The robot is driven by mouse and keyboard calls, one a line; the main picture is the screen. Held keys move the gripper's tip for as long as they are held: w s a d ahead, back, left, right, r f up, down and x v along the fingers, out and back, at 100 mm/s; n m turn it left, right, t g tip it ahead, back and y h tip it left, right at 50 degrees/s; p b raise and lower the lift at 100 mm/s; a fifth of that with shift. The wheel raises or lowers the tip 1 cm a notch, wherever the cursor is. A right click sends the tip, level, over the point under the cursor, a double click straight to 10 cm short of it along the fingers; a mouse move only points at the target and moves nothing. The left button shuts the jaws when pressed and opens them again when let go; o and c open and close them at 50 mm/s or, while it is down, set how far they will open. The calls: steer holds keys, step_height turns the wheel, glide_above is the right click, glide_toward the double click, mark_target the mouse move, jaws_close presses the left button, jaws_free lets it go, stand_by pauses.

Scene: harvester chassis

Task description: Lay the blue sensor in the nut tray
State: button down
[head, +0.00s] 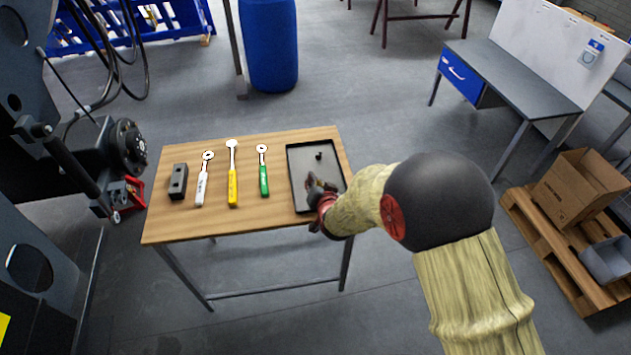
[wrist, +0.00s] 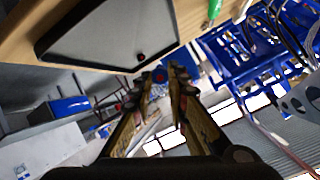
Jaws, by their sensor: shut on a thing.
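The nut tray (head: 301,165) is a shallow dark-rimmed tray with a grey floor at the right end of the wooden table. It also shows at the top of the wrist view (wrist: 110,30). My gripper (head: 313,180) is over the near part of the tray in the head view. In the wrist view its two fingers (wrist: 162,73) close on the blue sensor (wrist: 160,76), a small round blue end showing between the tips. The sensor is hidden by the gripper in the head view. I cannot tell whether it touches the tray.
A small black piece (head: 319,156) lies in the tray. Left of it on the table (head: 270,213) are a green-handled tool (head: 263,175), a yellow-handled one (head: 232,180), a white-handled one (head: 201,185) and a dark block (head: 178,182). Dark machinery (head: 90,160) stands left of the table.

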steer(key=shift+s, duration=0.1)
step_height(320, 180, down, 9)
steer(key=b, duration=0.8)
steer(key=shift+r, duration=0.1)
steer(key=c, duration=1.7)
jaws_free()
steer(key=shift+o, duration=0.2)
steer(key=shift+s+d, duration=0.1)
steer(key=v, duration=1.1)
steer(key=shift+s+r, duration=0.25)
steer(key=shift+s, duration=0.05)
steer(key=shift+d, duration=0.15)
